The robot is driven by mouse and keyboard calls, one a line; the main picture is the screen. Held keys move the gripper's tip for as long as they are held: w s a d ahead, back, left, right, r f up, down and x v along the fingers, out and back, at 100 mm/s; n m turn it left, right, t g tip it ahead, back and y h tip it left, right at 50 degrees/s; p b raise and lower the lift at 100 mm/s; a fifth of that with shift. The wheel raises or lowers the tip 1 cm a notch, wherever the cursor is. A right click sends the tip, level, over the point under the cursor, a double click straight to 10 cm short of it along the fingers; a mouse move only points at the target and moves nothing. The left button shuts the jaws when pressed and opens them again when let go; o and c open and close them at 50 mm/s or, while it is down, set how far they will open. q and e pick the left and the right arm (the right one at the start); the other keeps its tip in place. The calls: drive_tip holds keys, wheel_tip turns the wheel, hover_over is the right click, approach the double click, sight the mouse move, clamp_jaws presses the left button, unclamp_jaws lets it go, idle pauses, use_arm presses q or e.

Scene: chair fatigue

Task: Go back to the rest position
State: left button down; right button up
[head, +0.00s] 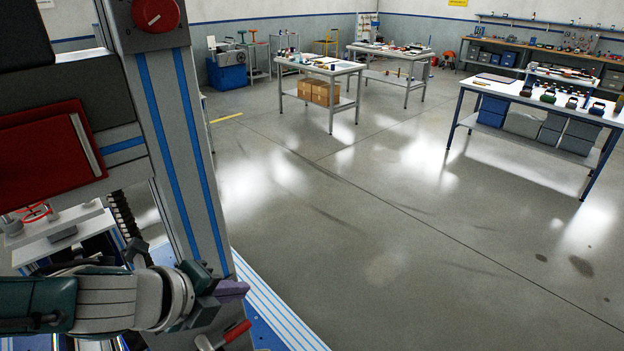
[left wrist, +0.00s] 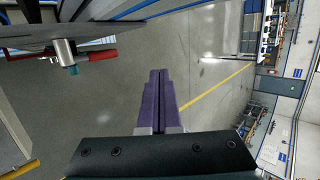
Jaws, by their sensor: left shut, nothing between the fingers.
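My left arm enters the head view at the lower left. My left gripper (head: 236,290) points to the right there, with its purple fingers in front of a grey machine column (head: 170,120) with blue stripes. In the left wrist view my left gripper (left wrist: 163,78) shows its two purple fingers side by side, shut and empty, with open floor beyond the tips. My right gripper is in neither view.
A red-handled part (head: 237,331) sits close below the gripper. In the left wrist view a metal cylinder with a teal tip (left wrist: 72,68) and red handles are at the upper left. Tables (head: 320,66) and a workbench (head: 560,100) stand farther off. The middle floor is clear.

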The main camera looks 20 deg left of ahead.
use_arm(q)
drive_tip(key=shift+d+r+p, duration=0.2)
drive_tip(key=shift+r+p, duration=0.2)
drive_tip(key=shift+r, duration=0.55)
drive_tip(key=s+d+r+n+g, duration=0.1)
drive_tip(key=s+d+r+n, duration=0.1)
drive_tip(key=s+d+n, duration=0.25)
drive_tip(key=s+d+r+n+g, duration=0.1)
drive_tip(key=s+d+r+n, duration=0.2)
drive_tip(key=d+n, duration=0.3)
drive_tip(key=s+a+r+n+g, duration=0.2)
drive_tip(key=s+r+n+g, duration=0.1)
drive_tip(key=s+r+n, duration=0.5)
drive_tip(key=s+n, duration=0.1)
drive_tip(key=s, duration=0.2)
drive_tip(key=shift+s+a+y, duration=0.3)
drive_tip(key=shift+a+y, duration=0.1)
